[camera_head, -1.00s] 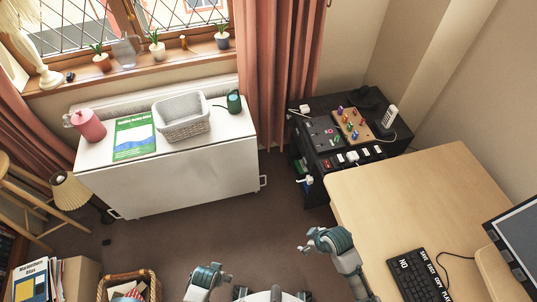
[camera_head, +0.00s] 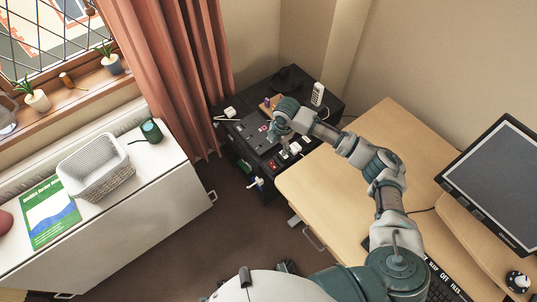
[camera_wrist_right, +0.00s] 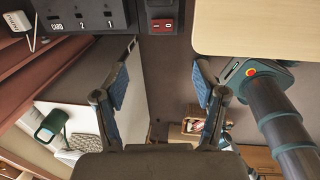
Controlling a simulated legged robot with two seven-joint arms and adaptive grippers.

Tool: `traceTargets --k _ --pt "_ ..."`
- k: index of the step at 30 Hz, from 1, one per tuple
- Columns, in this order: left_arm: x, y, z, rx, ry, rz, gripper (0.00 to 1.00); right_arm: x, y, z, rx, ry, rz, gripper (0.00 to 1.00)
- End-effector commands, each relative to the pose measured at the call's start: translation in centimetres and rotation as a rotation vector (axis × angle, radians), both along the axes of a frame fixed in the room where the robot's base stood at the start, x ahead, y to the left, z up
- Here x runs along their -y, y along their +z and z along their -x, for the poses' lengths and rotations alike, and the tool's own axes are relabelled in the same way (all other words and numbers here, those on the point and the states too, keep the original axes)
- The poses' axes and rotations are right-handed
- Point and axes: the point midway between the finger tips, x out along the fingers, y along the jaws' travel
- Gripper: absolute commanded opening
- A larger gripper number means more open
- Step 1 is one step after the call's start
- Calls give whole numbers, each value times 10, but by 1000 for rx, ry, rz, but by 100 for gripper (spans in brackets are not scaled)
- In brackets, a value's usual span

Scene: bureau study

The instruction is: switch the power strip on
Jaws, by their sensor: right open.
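The power strip (camera_head: 283,158) lies along the front edge of the black cabinet top, partly hidden by my right gripper, with white plugs in it. Its red rocker switch (camera_wrist_right: 162,24) shows at the top of the right wrist view, on a black housing. I cannot tell its position for certain. My right gripper (camera_head: 280,140) is over the cabinet's front part, close to the strip. In the right wrist view its two fingers (camera_wrist_right: 165,60) are spread with nothing between them, and the switch lies beyond the fingertips. My left gripper is not in view.
A black panel marked CARD, 2 and 1 (camera_wrist_right: 82,18) is left of the switch. A wooden desk (camera_head: 310,188) stands close on the right. A cordless phone (camera_head: 318,94) stands at the cabinet's back. A white cabinet (camera_head: 150,215) with a basket (camera_head: 97,170) is at left.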

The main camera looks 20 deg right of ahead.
Motion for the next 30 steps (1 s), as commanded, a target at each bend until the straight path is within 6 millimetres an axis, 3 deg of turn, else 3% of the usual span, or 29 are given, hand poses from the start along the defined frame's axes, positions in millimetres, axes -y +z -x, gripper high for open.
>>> traceTargets --k 5,15,21,30 --pt "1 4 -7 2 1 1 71 -1 -29 -4 -6 -1 0 71" --pt "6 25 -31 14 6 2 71 -4 -112 -15 -9 -1 -1 71" --pt "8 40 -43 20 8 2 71 -7 -150 -20 -6 -1 -1 71" --pt "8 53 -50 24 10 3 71 -8 -172 -23 -4 -1 -1 71"
